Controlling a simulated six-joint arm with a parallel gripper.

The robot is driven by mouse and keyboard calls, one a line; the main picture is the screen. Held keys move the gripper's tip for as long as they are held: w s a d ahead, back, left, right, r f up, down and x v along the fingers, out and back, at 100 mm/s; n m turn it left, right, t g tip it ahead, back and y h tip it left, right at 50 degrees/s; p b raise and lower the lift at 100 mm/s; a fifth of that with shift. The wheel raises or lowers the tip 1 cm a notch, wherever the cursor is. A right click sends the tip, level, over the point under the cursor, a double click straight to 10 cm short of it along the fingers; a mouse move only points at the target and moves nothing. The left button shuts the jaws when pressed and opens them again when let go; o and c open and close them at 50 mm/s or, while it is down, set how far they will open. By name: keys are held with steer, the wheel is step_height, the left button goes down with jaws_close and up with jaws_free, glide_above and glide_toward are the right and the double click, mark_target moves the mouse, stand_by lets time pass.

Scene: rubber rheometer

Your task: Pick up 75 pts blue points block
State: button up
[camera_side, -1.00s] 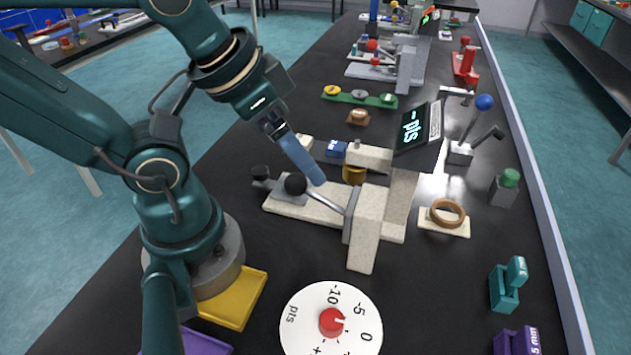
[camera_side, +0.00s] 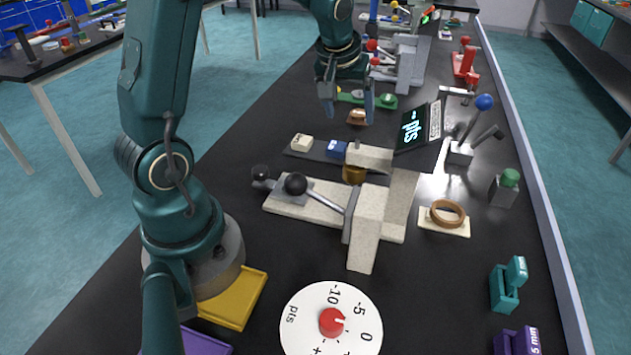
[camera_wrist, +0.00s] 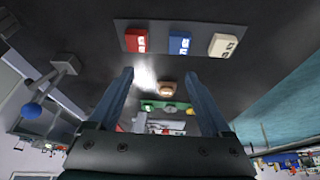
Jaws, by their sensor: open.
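The blue block (camera_side: 337,149) sits on a dark strip behind the beige tester, with a cream block (camera_side: 302,142) to its left. In the wrist view the blue block (camera_wrist: 180,43) is in the middle of the strip, between a red block (camera_wrist: 136,39) and the cream block (camera_wrist: 222,45). My gripper (camera_side: 347,112) is open and empty, fingers pointing down, above the bench and beyond the blocks in the side view. In the wrist view its two blue fingers (camera_wrist: 160,82) are spread apart, and the blue block is outside them, higher in the picture.
The beige tester (camera_side: 330,203) with a black-knobbed lever stands in front of the strip. A display (camera_side: 415,128) stands to its right. A copper-coloured block (camera_side: 357,117) is close to my gripper, with a green holder (camera_side: 385,101) behind. A white dial (camera_side: 331,318) lies in front.

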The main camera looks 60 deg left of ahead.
steer(key=g, duration=0.2)
glide_above(337, 145)
steer(key=s+d, duration=0.1)
steer(key=s, duration=0.1)
steer(key=shift+n, duration=0.4)
steer(key=f, duration=0.5)
steer(key=shift+w+d, duration=0.2)
steer(key=shift+w, duration=0.05)
steer(key=shift+x, duration=2.3)
steer(key=shift+w+d, duration=0.1)
steer(key=shift+c, duration=0.3)
jaws_close()
steer(key=shift+r, duration=0.1)
